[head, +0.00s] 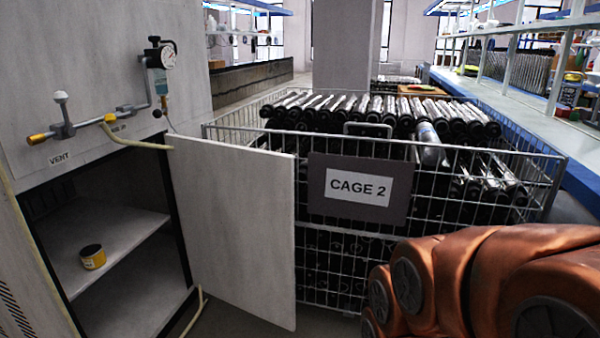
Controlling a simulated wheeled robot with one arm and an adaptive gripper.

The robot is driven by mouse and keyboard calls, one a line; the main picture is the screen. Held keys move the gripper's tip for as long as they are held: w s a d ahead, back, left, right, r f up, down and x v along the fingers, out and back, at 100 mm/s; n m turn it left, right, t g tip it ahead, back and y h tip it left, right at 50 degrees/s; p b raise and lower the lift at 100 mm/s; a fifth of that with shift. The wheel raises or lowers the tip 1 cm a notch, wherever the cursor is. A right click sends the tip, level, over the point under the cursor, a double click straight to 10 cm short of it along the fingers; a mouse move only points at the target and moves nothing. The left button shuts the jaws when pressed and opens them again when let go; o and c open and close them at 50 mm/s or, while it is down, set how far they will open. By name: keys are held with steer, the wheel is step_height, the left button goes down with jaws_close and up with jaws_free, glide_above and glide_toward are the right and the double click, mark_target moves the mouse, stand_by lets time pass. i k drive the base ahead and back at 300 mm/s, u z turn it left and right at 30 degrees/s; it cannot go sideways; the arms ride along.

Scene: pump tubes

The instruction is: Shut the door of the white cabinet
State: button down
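The white cabinet (95,85) stands at the left of the head view. Its door (235,230) stands wide open, hinged on the right side of the opening and swung out toward the wire cage. Inside, a shelf (115,240) holds a small yellow and black tin (92,257). Copper-coloured links of my own arm fill the lower right corner, apart from the door. My gripper is outside the picture.
A wire cage (480,150) marked "CAGE 2" (359,188), full of dark tubes with silvery tops, stands right behind the door. A valve pipe with a gauge (168,58) and a hose (140,143) sticks out above the opening.

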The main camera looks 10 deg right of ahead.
mark_target(235, 204)
steer(key=u, duration=0.3)
steer(key=i, duration=0.6)
steer(key=u, duration=0.5)
